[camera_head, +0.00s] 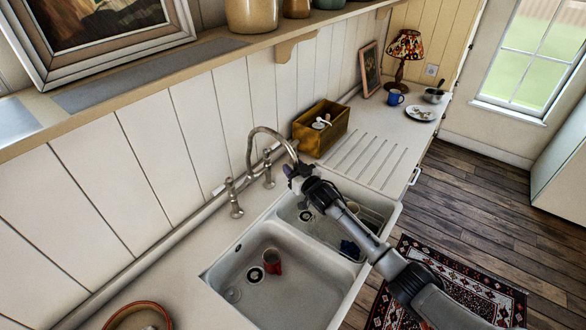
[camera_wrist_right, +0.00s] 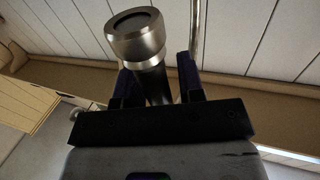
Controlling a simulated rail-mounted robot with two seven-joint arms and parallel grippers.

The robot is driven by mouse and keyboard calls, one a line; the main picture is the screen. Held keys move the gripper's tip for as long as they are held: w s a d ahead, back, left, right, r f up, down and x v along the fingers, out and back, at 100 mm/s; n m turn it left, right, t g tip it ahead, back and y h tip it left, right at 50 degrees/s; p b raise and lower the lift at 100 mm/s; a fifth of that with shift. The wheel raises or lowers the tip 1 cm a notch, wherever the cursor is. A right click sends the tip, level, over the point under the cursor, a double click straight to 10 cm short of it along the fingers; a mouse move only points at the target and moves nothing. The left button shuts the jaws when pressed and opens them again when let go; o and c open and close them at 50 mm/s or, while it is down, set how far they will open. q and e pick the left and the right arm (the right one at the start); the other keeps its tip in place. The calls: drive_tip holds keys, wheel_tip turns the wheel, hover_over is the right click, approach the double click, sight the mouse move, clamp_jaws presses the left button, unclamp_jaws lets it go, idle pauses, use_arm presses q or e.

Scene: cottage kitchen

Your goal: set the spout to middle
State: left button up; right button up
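My right gripper (camera_head: 293,172) is at the spout's end in the head view. In the right wrist view the spout's round nozzle (camera_wrist_right: 137,38) shows large, and the dark tube below it stands between the two fingers (camera_wrist_right: 160,82). The fingers are apart, with a narrow gap visible on the right side. Contact on the left side cannot be told. My left gripper is not in view.
Two taps (camera_head: 233,198) flank the spout. A wooden box (camera_head: 321,127) stands behind my right gripper on the counter. A shelf (camera_head: 225,48) runs above. A terracotta dish (camera_head: 137,316) is at the lower left.

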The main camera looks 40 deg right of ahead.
drive_tip(key=shift+o, duration=0.6)
drive_tip(key=shift+s+a, duration=0.1)
drive_tip(key=shift+s, duration=0.4)
drive_tip(key=s, duration=0.4)
drive_tip(key=s+a+b, duration=0.1)
drive_tip(key=s, duration=0.7)
drive_tip(key=shift+s+a, duration=0.25)
drive_tip(key=shift+s, duration=0.1)
